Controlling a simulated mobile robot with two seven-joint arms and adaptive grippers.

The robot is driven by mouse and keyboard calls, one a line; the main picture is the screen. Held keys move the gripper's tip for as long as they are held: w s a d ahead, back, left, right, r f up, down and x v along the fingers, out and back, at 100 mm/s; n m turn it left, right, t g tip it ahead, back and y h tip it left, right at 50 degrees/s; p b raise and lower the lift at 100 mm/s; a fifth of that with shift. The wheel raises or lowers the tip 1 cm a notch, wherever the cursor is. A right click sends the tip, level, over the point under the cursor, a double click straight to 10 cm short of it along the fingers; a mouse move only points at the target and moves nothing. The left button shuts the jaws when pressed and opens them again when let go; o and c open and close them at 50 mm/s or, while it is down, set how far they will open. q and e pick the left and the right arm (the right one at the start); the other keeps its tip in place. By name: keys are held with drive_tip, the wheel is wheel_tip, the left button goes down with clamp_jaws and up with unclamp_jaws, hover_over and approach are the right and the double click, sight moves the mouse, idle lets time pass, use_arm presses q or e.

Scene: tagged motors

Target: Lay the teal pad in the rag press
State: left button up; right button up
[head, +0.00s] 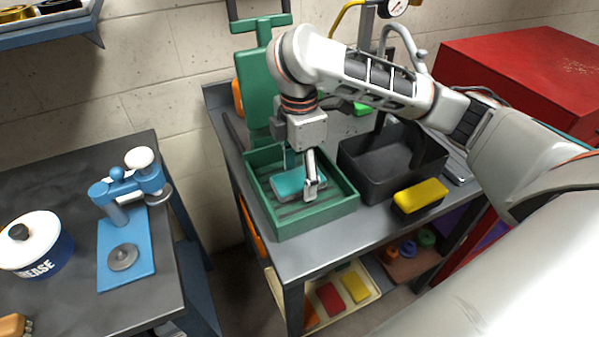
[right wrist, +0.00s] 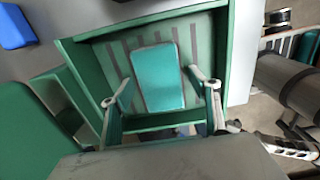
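The teal pad (head: 287,181) lies flat on the slatted floor inside the green rag press (head: 318,222), a box with an upright green plate behind it. In the right wrist view, the pad (right wrist: 158,77) is whole and roughly centred between the walls of the press (right wrist: 98,62). My right gripper (head: 301,178) is over the press box, pointing down. In the right wrist view, its two fingers (right wrist: 160,80) are spread wide, one on each side of the pad, with a gap on both sides. My left gripper is not in view.
A dark grey basin (head: 370,172) stands right of the press, with a yellow sponge-like block (head: 420,196) in front of it. A red cabinet (head: 520,75) is at the right. A separate bench at the left holds a blue hand press (head: 126,240) and a grease tub (head: 38,245).

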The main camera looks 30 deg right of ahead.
sight(299, 178)
wheel_tip(299, 178, up, 12)
drive_tip(key=p, duration=0.4)
drive_tip(key=shift+r, duration=0.15)
idle(0.6)
